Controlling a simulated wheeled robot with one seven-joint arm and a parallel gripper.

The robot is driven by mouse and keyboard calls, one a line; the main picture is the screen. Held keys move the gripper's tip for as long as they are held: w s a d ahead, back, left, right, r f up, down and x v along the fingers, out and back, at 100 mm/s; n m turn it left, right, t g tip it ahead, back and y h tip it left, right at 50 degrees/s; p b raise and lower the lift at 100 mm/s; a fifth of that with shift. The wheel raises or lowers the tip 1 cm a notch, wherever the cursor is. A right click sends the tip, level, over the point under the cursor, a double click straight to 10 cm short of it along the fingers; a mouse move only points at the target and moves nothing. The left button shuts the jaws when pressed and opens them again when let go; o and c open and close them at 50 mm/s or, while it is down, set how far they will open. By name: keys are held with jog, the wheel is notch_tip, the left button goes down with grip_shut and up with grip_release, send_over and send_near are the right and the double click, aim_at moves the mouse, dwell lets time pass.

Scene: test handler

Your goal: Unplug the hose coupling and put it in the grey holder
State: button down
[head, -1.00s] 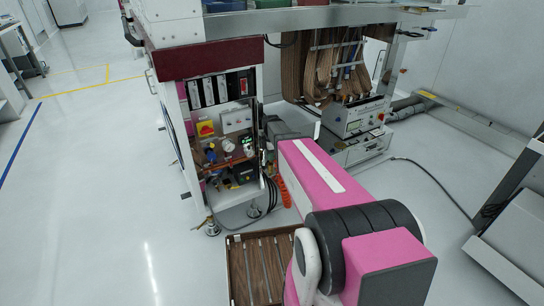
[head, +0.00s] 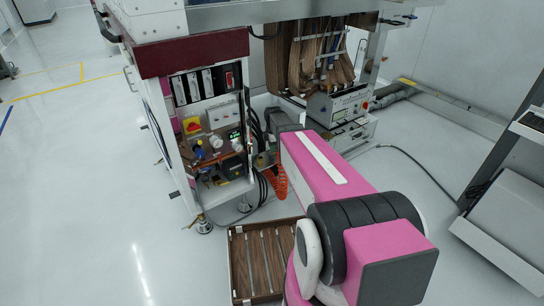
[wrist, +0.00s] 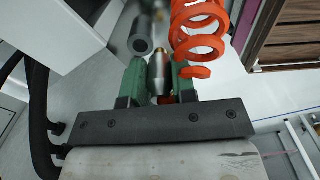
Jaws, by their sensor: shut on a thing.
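In the wrist view my gripper (wrist: 160,85) has its green fingers closed on the hose coupling (wrist: 158,68), a slim silver piece with a brass-coloured tip. An orange coiled hose (wrist: 200,28) is close on its right. It also hangs beside the cabinet in the head view (head: 281,182). A grey tube (wrist: 145,36) with a dark open end lies just beyond the coupling's tip, apart from it. I cannot tell whether this tube is the grey holder. In the head view my pink arm hides most of the gripper and the coupling.
The open cabinet (head: 214,113) with gauges and valves stands left of my arm. A brown slatted tray (head: 232,270) lies on the floor below. Black hoses (wrist: 40,110) run along the left of the wrist view. The floor at the left is clear.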

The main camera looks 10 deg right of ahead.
jog(key=shift+w+f+n, duration=0.2)
jog(key=shift+w+n, duration=0.3)
jog(key=shift+w, duration=0.75)
jog(key=shift+f, duration=1.35)
dwell(1.0)
jog(key=c, duration=0.8)
grip_release()
jog(key=shift+c, duration=0.2)
notch_tip(320, 180, up, 11)
jog(key=shift+f, duration=0.1)
jog(key=s+f+m, duration=0.3)
jog(key=s+m, duration=1.6)
jog(key=s, duration=0.4)
jog(key=shift+s+m, duration=0.3)
jog(key=shift+s, duration=0.1)
